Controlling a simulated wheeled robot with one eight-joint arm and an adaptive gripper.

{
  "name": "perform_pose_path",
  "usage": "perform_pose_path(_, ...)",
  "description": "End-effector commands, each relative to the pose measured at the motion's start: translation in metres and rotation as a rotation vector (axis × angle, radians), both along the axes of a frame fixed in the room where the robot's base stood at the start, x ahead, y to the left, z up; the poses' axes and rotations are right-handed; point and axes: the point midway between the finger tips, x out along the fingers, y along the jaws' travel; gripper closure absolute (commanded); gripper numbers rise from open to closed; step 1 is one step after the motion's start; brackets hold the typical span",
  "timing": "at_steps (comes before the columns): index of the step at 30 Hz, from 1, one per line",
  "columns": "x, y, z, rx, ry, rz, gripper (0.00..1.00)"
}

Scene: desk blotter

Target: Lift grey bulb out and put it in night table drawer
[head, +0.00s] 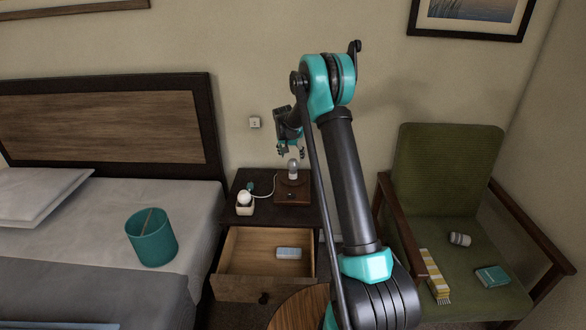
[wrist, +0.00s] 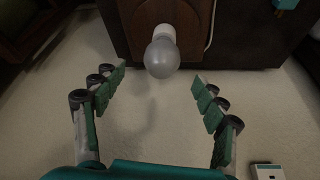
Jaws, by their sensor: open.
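The grey bulb (head: 293,169) stands upright in a wooden lamp base (head: 292,190) on top of the night table (head: 318,214). In the wrist view the bulb (wrist: 162,58) shows its rounded grey glass and a pale collar against the base. My gripper (head: 291,152) is above the bulb in the head view. In the wrist view my gripper (wrist: 159,82) has its fingers spread wide, empty, with the bulb beyond and between the tips.
A white bulb in a small box (head: 244,203) stands left of the lamp base, near a cord with a green plug (head: 250,186). A teal bin (head: 151,237) is on the bed. A green armchair (head: 450,160) at right holds several small items. The drawer's left part is clear.

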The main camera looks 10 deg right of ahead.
Motion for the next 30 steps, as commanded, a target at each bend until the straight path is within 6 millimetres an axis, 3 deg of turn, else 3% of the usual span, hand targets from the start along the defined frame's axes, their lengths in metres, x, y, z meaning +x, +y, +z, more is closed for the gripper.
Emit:
perform_pose_path(3,0.007,-0.003,-0.018,0.0,0.0,-0.001,0.28)
perform_pose_path(11,0.012,-0.005,-0.035,0.0,0.0,0.0,0.28)
perform_pose_path(21,0.026,-0.009,-0.075,0.001,-0.002,0.002,0.28)
perform_pose_path(30,0.028,-0.01,-0.079,0.0,-0.002,0.002,0.28)
